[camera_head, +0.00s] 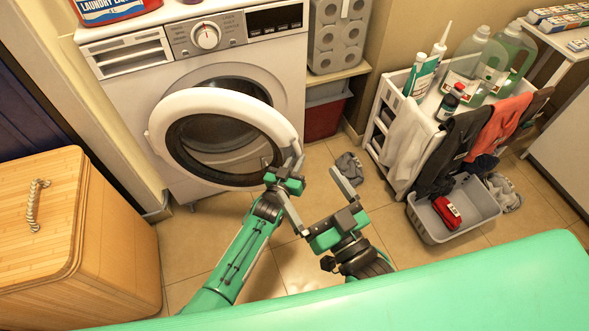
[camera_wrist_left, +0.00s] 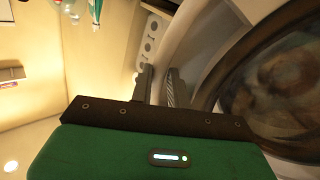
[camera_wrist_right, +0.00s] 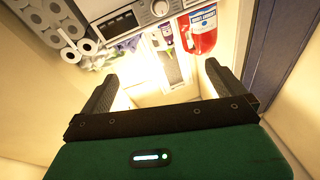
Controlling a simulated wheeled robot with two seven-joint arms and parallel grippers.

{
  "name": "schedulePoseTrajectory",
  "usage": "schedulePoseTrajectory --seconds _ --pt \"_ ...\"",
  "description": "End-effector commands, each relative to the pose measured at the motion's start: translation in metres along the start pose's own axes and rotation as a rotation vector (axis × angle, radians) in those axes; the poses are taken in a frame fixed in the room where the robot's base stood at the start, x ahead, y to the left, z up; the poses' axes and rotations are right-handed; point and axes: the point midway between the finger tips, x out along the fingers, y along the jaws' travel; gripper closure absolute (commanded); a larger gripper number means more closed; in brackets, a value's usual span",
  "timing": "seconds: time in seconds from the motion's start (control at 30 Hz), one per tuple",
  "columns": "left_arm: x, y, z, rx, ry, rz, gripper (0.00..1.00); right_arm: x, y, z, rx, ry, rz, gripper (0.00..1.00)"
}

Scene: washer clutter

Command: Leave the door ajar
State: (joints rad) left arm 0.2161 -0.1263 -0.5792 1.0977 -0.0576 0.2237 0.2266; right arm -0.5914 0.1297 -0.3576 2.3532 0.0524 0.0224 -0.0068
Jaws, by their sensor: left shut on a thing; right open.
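The washer (camera_head: 275,70) stands at the back with its round white-rimmed door (camera_head: 170,112) swung partly open, hinge side at the left. The drum opening shows behind the door. My left gripper (camera_head: 297,160) is at the door's right rim and shut on it. In the left wrist view the left fingers (camera_wrist_left: 162,85) lie close together beside the white door rim (camera_wrist_left: 217,55); the exact contact is hidden. My right gripper (camera_head: 308,182) is open and empty, lower and to the right of the left one, apart from the door. Its fingers (camera_wrist_right: 158,88) are wide apart in the right wrist view.
A wooden hamper (camera_head: 110,240) stands at the left. A white cart (camera_head: 405,165) with bottles and hanging cloths is at the right, with a grey basket (camera_head: 430,225) in front. A dark cloth (camera_head: 349,168) lies on the floor. Floor tiles (camera_head: 190,235) are bare below the door.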

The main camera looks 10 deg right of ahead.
Motion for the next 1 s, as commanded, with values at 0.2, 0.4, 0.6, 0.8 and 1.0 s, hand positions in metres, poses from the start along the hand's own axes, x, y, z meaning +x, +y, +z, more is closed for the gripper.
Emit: schedulePoseTrajectory --seconds 0.2,0.4,0.6,0.8,1.0 --pt "0.013 0.012 0.005 -0.005 -0.009 0.02 1.0 0.006 0.005 -0.028 -0.023 0.159 0.001 0.0" --pt "0.018 0.011 0.004 -0.006 -0.009 0.02 1.0 0.007 0.007 -0.041 -0.032 0.221 0.0 0.0" --pt "0.019 0.01 0.004 -0.006 -0.009 0.02 1.0 0.007 0.007 -0.043 -0.034 0.233 0.0 0.0" --pt "0.019 0.01 0.004 -0.006 -0.009 0.02 1.0 0.007 0.007 -0.043 -0.034 0.232 0.0 0.0" --pt "0.019 0.01 0.003 -0.006 -0.007 0.019 0.61 0.007 0.007 -0.043 -0.034 0.23 0.0 0.0"
